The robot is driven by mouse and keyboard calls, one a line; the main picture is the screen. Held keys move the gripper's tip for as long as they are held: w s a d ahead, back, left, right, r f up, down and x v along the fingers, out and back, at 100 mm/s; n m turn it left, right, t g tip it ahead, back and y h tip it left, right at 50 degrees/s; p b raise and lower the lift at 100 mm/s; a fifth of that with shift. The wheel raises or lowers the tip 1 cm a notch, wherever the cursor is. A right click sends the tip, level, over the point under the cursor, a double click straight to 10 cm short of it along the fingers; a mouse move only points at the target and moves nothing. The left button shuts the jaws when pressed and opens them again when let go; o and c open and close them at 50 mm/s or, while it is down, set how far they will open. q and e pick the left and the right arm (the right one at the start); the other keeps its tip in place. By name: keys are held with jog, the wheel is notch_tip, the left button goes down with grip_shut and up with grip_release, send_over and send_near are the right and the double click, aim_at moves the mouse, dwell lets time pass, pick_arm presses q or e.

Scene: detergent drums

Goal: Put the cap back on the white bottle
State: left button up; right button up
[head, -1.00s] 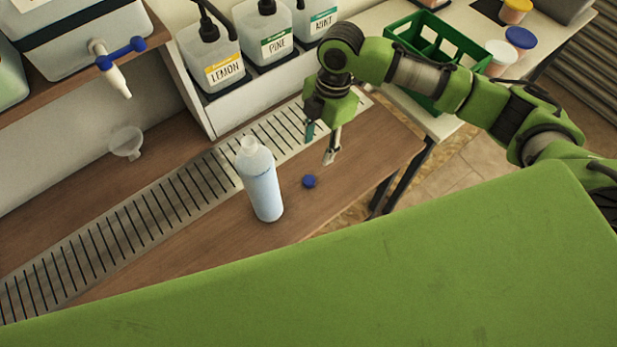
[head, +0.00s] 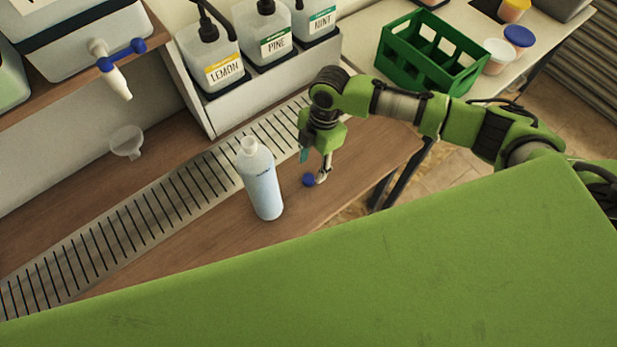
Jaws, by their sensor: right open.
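The white bottle (head: 262,185) stands upright and uncapped on the wooden counter, its open neck at the top. The blue cap (head: 308,180) lies on the counter just right of the bottle. My right gripper (head: 313,170) is open and points down at the cap. One fingertip is at the cap's right side and the other shows higher, to the left. I cannot tell whether a finger touches the cap. My left gripper is not in view.
A slotted metal drain grate (head: 170,205) runs behind the bottle. Pump jugs marked lemon (head: 222,72), pine (head: 273,44) and mint (head: 321,22) stand behind. A green crate (head: 395,72) is on the side table. The counter left of the bottle is clear.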

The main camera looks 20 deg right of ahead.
aim_at(309, 178)
jog(key=f, duration=0.2)
jog(key=a+f+p, duration=0.1)
jog(key=f, duration=0.2)
jog(key=shift+s, duration=0.15)
jog(key=c, duration=0.8)
